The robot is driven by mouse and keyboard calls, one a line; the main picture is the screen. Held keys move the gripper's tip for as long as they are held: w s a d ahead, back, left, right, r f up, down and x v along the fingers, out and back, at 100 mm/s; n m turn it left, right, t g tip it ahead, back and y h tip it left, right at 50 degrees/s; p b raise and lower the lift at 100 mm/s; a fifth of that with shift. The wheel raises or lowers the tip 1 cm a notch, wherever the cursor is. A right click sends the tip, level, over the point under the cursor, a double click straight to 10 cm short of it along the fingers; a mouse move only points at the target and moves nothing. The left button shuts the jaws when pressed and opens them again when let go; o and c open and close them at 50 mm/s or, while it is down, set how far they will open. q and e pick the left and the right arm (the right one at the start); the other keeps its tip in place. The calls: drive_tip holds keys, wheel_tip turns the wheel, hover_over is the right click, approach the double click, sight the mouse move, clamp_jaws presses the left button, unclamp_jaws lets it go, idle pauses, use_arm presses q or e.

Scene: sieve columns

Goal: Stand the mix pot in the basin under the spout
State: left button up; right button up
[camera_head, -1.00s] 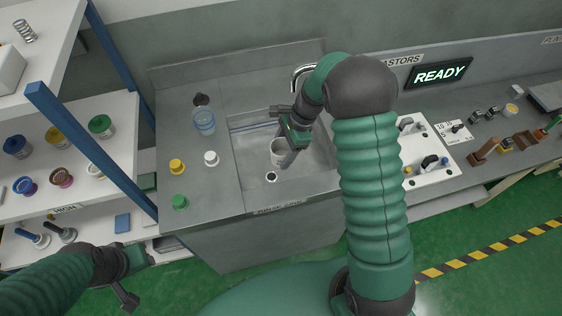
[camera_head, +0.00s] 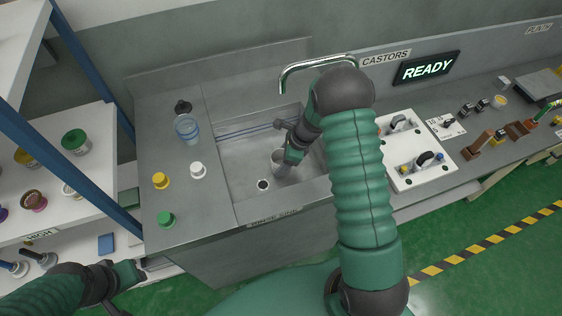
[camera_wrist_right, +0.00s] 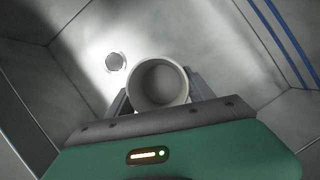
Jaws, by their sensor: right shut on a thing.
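The mix pot (camera_head: 279,163) is a pale grey-white cup, low inside the sunken metal basin (camera_head: 238,198). In the right wrist view the pot (camera_wrist_right: 158,84) is seen from above, empty and upright between the fingers. My right gripper (camera_head: 289,160) is shut on the pot; I cannot tell whether its bottom touches the basin floor. The curved spout (camera_head: 315,62) rises at the back of the basin, behind the pot. The round drain (camera_head: 263,184) lies to the pot's left. My left gripper (camera_head: 130,275) is at the lower left, away from the basin; its fingers are unclear.
Left of the basin stand a clear blue jar (camera_head: 187,128), a yellow cap (camera_head: 160,180), a white cap (camera_head: 198,170) and a green cap (camera_head: 166,218). Right of it lies a white panel (camera_head: 405,180) with handles. The left basin floor is clear.

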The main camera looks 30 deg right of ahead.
drive_tip(key=o, duration=1.5)
